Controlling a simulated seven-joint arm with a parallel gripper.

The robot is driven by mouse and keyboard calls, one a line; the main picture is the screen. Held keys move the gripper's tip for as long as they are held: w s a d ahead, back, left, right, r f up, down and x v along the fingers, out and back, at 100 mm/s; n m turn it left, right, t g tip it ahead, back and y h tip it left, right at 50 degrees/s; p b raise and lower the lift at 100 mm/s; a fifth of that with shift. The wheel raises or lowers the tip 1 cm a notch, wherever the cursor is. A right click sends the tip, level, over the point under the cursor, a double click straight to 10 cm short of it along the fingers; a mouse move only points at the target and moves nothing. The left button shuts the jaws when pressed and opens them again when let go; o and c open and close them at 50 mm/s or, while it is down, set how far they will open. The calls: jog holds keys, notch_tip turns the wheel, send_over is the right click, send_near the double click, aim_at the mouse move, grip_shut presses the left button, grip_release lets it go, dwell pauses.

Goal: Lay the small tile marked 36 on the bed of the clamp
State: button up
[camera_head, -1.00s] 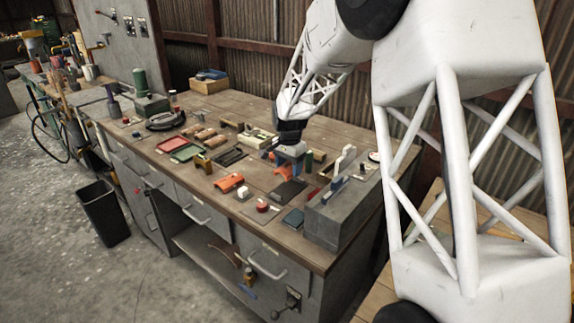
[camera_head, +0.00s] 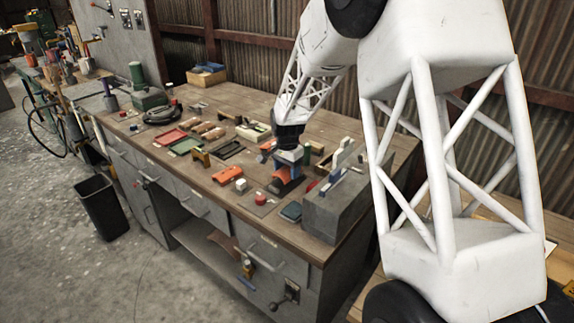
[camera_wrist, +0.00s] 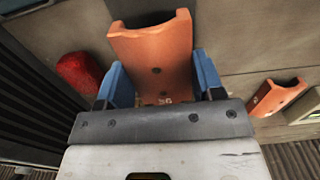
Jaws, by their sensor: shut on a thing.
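My gripper (camera_wrist: 160,90) has its blue fingers shut on an orange curved tile (camera_wrist: 150,52); small pale digits that look like 36 show near its lower edge in the wrist view. In the head view my gripper (camera_head: 288,172) is low over the right part of the bench, with the orange tile (camera_head: 283,182) below it. A grey block (camera_head: 333,212) with pale upright pieces, which may be the clamp, stands just right of the gripper. I cannot tell its bed for sure, nor whether the tile touches anything beneath.
Another orange tile (camera_head: 228,175) lies to the left; it also shows in the wrist view (camera_wrist: 278,97). A white cube (camera_head: 241,185), a red knob (camera_head: 260,199) and a dark blue-grey piece (camera_head: 291,211) lie near the front edge. A red rounded thing (camera_wrist: 80,72) is close beside the gripper.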

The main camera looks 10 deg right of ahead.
aim_at(287, 168)
jog(key=shift+f, duration=1.15)
jog(key=o, duration=1)
jog(key=shift+o, duration=0.2)
jog(key=shift+r, duration=3.85)
jog(key=shift+s+r, duration=0.1)
